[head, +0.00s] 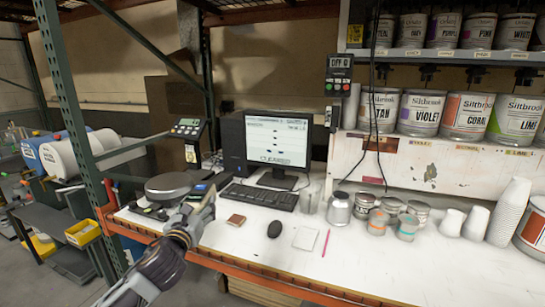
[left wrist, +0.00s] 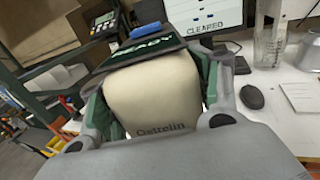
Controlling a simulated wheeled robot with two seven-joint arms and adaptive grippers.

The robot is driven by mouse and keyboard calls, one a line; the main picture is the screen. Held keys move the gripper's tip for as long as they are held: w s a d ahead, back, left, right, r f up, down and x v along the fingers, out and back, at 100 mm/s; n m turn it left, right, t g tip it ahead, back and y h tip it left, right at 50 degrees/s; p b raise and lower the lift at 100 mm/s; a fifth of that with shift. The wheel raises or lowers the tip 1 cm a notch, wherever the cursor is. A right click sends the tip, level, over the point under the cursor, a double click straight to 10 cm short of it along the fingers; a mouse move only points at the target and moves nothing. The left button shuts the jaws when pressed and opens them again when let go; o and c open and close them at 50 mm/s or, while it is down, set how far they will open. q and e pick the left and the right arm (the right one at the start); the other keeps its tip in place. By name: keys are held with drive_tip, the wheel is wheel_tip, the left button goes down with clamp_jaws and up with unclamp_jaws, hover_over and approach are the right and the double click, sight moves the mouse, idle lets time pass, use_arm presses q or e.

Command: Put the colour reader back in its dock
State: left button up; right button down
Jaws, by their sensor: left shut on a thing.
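The colour reader (left wrist: 155,98) is a cream body marked "Ostrelin", with a dark top panel that reads "READY" and a blue part at its far end. My left gripper (head: 203,200) is shut on it, with a green-padded finger on each side in the left wrist view. In the head view the reader (head: 201,188) is small and partly hidden by the gripper, over the bench's left part beside the round scale plate. A low dark item (head: 150,212) at the bench's left edge may be the dock; I cannot tell. My right gripper is not in view.
The scale (head: 168,184) has a raised display (head: 187,127). A green rack post (head: 75,110) stands at left. Bare white bench shows in front.

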use_arm(q)
drive_tip(key=s+f, duration=0.5)
drive_tip(key=f, duration=0.6)
drive_tip(key=s+f, duration=0.5)
drive_tip(key=f, duration=0.6)
drive_tip(key=shift+s+y, duration=0.3)
drive_tip(key=shift+s, duration=0.05)
drive_tip(key=shift+s+f, duration=1.2)
drive_tip(key=shift+f, duration=0.25)
drive_tip(key=shift+s+f, duration=1.15)
drive_tip(key=shift+f, duration=0.3)
